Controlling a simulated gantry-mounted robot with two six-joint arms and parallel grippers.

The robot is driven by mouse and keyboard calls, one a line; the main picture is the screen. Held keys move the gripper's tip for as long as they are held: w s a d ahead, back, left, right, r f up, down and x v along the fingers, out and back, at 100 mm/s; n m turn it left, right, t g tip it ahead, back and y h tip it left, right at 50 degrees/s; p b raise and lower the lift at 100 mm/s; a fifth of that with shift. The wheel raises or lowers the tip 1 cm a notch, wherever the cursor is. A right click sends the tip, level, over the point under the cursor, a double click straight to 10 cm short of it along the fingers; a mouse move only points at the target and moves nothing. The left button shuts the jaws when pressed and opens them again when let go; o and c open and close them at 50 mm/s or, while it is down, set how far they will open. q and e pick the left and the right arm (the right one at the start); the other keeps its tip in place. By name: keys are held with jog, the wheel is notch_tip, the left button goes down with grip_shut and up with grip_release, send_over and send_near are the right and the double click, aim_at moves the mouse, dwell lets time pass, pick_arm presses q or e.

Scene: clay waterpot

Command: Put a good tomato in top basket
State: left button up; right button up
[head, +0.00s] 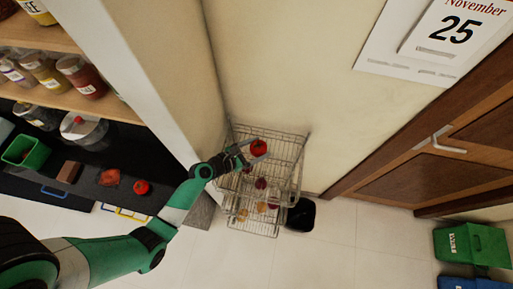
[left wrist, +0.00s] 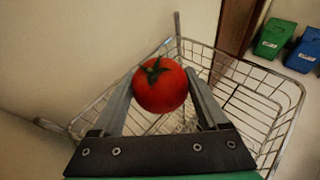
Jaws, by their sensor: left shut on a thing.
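My left gripper (head: 246,152) is shut on a red tomato (head: 259,147) with a green stem. The tomato also shows between the two fingers in the left wrist view (left wrist: 160,86). The gripper holds it over the wire top basket (head: 288,150) of a rack against the wall. In the left wrist view the basket's wire rim (left wrist: 285,80) surrounds the tomato, and the floor of the basket looks empty. Another red tomato (head: 141,187) sits on the dark counter at the left, beside a reddish lump (head: 109,177). My right gripper is not in view.
Lower baskets of the rack hold several onions or potatoes (head: 262,207). A black bin (head: 301,214) stands at the rack's right. A wall corner (head: 165,80) lies close to the left arm. The floor in between is clear.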

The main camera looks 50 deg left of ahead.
pick_arm(q)
jog(key=shift+f, duration=0.3)
jog(key=shift+r, duration=0.1)
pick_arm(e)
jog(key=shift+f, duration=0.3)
pick_arm(q)
jog(key=o, duration=1.3)
jog(key=p+v, duration=0.2)
jog(key=v, duration=0.9)
jog(key=shift+s+r, duration=0.15)
jog(key=shift+s, duration=0.1)
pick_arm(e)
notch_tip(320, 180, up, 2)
